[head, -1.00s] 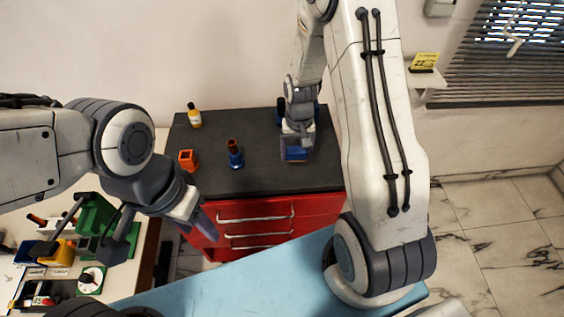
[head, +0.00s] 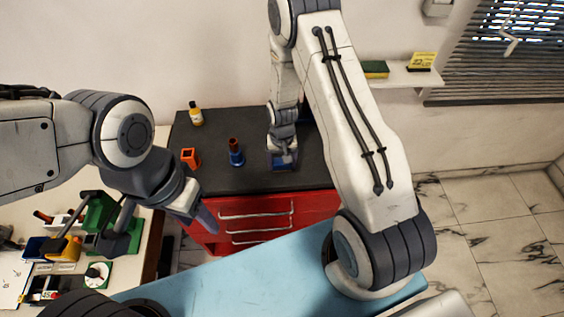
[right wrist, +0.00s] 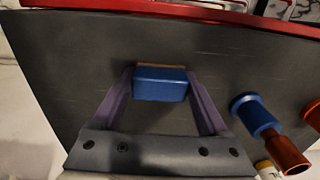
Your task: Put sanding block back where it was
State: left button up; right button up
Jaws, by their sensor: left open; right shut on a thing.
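The sanding block (right wrist: 160,84) is a blue block with a tan face along its far edge. In the right wrist view it sits between the two purple fingers of my right gripper (right wrist: 160,90), which is shut on it. In the head view my right gripper (head: 284,158) is over the dark top of the red cabinet (head: 245,178), near its front edge. The block is mostly hidden there, and I cannot tell whether it touches the top. My left gripper (head: 200,214) is open and empty, left of the cabinet's front.
On the cabinet top stand an orange holder (head: 190,158), a blue-and-brown piece (head: 236,152) and a yellow bottle (head: 196,114). A wall shelf (head: 400,76) holds a green-and-yellow block (head: 375,69) and a yellow item (head: 421,61). Several bins crowd the left bench.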

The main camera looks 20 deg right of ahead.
jog(key=o, duration=1.4)
jog(key=shift+f, duration=0.15)
jog(key=shift+o, duration=0.2)
jog(key=s+a+r+n+b, duration=0.1)
jog(key=a+r, duration=0.1)
jog(key=r, duration=0.6)
jog(key=s+a+r+n+b, duration=0.1)
jog(key=a+r+b, duration=0.15)
jog(key=r, duration=0.55)
jog(key=s+a+r+n, duration=0.3)
jog(key=s, duration=0.4)
jog(key=s+a+r+n, duration=0.2)
jog(key=s+a+r, duration=0.1)
jog(key=s, duration=0.4)
jog(key=s+a+r+n+y, duration=0.1)
jog(key=s+a+r+n, duration=0.2)
jog(key=s, duration=0.4)
jog(key=shift+s+a+r+n+p, duration=0.3)
jog(key=shift+s+r+p, duration=0.05)
jog(key=shift+r+p, duration=0.1)
